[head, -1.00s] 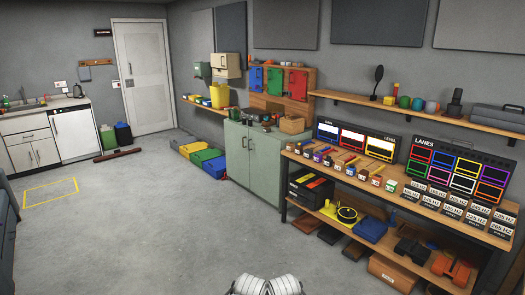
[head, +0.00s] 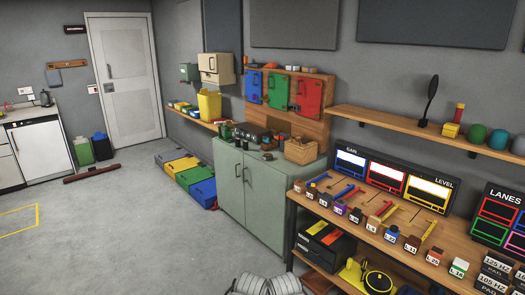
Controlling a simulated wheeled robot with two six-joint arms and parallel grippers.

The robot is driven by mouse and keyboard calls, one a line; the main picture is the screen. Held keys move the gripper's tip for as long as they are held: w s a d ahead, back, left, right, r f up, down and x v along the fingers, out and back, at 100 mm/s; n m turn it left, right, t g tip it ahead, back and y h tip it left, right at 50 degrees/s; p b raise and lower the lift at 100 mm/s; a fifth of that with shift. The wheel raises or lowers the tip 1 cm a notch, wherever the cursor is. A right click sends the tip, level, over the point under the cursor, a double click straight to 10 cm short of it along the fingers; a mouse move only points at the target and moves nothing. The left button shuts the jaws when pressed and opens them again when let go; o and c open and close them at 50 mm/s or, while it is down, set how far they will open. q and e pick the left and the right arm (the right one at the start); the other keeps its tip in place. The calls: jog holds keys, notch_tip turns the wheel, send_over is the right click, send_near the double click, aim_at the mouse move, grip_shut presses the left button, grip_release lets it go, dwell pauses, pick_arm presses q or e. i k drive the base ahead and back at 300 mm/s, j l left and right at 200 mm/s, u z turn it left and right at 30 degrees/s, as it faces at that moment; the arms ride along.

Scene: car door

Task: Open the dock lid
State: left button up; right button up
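No part in view is clearly marked as the dock lid, and I cannot tell which one it is. A wooden wall board (head: 313,125) carries a blue door panel (head: 253,85), a green one (head: 279,89) and a red one (head: 308,94), all looking shut.
A green cabinet (head: 248,194) stands below the board with small items and a wooden basket (head: 300,150) on top. A long workbench (head: 365,240) fills the right. Lidded coloured bins (head: 188,177) line the wall. Grey floor (head: 130,235) is open at the left.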

aim_at(250, 129)
jog(key=i, duration=2.4)
jog(key=i+l+u, duration=0.2)
jog(key=i, duration=0.7)
jog(key=u, duration=0.2)
jog(key=j, duration=0.05)
